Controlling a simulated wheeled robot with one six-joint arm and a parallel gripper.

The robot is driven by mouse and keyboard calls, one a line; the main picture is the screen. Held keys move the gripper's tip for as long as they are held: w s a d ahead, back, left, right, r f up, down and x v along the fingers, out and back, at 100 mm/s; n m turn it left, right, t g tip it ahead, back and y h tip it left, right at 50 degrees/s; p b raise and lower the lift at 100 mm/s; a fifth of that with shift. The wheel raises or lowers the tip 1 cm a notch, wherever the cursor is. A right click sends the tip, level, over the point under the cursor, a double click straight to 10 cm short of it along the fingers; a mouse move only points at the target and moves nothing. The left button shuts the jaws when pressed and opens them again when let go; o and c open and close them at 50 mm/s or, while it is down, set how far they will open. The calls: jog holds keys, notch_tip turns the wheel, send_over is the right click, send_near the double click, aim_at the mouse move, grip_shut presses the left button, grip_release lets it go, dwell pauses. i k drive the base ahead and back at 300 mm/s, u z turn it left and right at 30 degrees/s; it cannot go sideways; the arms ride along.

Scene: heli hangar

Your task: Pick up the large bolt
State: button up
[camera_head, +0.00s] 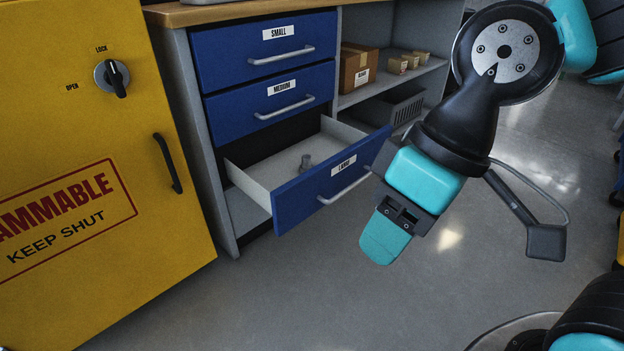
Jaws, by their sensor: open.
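A grey large bolt (306,163) stands inside the pulled-out bottom drawer (300,205) of a blue drawer unit, near the drawer's back part. The drawer's front carries a label that seems to read LARGE. My gripper (382,205) is outside the drawer, to the right of its front panel and close to the handle (343,190). Whether it touches the drawer front cannot be told. One teal finger shows pointing down, and the other finger is mostly hidden. The gripper is open, with nothing seen between the fingers.
Shut drawers marked SMALL (262,48) and MEDIUM (268,98) sit above the open drawer. A yellow flammables cabinet (90,160) stands at the left. Shelves with a cardboard box (355,70) and a grey crate (402,112) are at the right. The floor (300,290) in front is clear.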

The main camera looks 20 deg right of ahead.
aim_at(306, 165)
jog(key=u, duration=0.35)
jog(key=i, duration=1.15)
jog(key=z, duration=0.05)
